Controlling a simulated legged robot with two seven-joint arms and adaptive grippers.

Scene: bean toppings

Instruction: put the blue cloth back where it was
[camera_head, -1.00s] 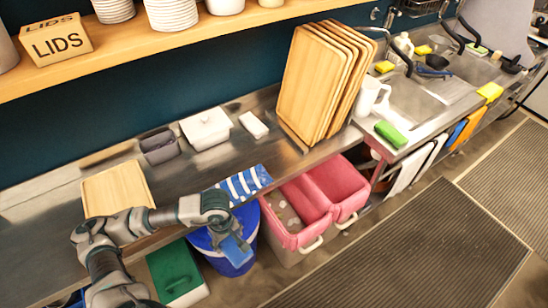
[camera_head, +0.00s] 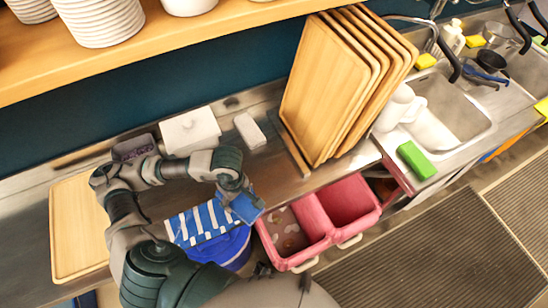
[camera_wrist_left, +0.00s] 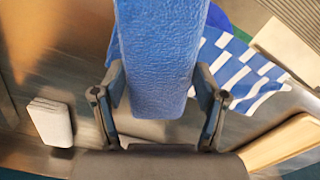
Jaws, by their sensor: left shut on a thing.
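The blue cloth (camera_head: 246,207) is a folded, flat blue piece. My left gripper (camera_head: 238,191) is shut on it and holds it near the counter's front edge, right of the striped cloth. In the left wrist view the blue cloth (camera_wrist_left: 160,55) sits between the two fingers (camera_wrist_left: 160,100) and extends away from them. Whether it touches the counter I cannot tell. A blue-and-white striped cloth (camera_head: 203,225) hangs over the counter edge, above a blue bucket (camera_head: 238,252). A folded white cloth (camera_head: 250,131) lies farther back on the counter. My right gripper is not in view.
Upright wooden trays (camera_head: 325,90) stand right of the white cloth. A grey tub (camera_head: 133,147) and a white lidded box (camera_head: 190,131) stand at the back. A wooden board (camera_head: 75,230) lies left. Pink bins (camera_head: 318,222) are below the edge. A shelf (camera_head: 180,45) overhangs the back.

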